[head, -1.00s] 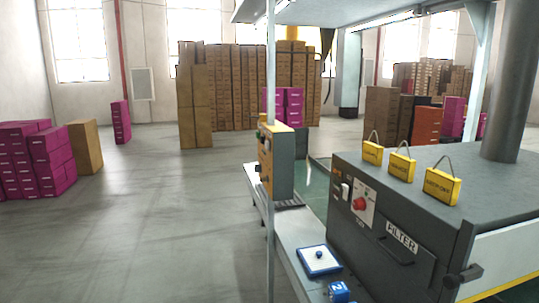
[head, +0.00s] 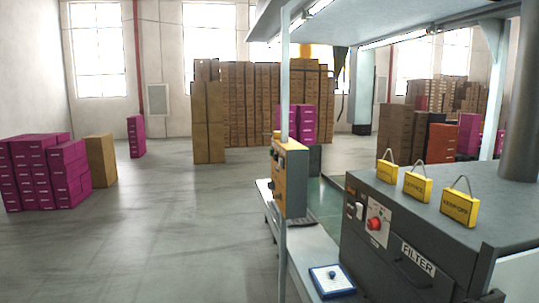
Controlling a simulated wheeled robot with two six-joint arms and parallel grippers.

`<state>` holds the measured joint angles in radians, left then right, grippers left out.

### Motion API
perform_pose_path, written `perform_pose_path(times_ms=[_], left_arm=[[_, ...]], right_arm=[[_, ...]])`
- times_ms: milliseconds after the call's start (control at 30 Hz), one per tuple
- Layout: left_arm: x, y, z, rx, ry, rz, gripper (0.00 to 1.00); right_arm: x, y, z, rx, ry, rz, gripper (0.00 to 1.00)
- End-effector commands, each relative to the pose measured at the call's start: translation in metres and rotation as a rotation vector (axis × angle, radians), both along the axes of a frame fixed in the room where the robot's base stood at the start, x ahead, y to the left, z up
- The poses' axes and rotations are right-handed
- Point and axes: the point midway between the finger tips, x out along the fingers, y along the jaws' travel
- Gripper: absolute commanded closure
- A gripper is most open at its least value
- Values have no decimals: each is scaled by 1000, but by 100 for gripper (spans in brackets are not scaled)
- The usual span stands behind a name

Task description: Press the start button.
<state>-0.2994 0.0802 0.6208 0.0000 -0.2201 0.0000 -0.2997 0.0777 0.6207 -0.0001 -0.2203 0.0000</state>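A yellow-fronted control box (head: 291,178) is fixed at the post of the line, in the middle of the head view. Small controls show on its left edge, too small to tell apart. A dark grey machine labelled FILTER (head: 418,259) stands at the right. Its front panel has a red knob or button (head: 375,224) and a white switch. I cannot tell which of these is the start button. Neither of my grippers is in view.
Three yellow tags (head: 416,187) with handles stand on the machine top. A pale post (head: 284,90) rises beside the control box. Magenta boxes (head: 45,172) and brown carton stacks (head: 209,120) stand on the floor. The grey floor (head: 160,235) at left is open.

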Motion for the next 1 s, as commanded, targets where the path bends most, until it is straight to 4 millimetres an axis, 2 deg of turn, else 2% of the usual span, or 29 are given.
perform_pose_path(times_ms=[33,133,1000], left_arm=[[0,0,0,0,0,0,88],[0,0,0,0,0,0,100],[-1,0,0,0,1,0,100]], right_arm=[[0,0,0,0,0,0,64],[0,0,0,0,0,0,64],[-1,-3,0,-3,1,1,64]])
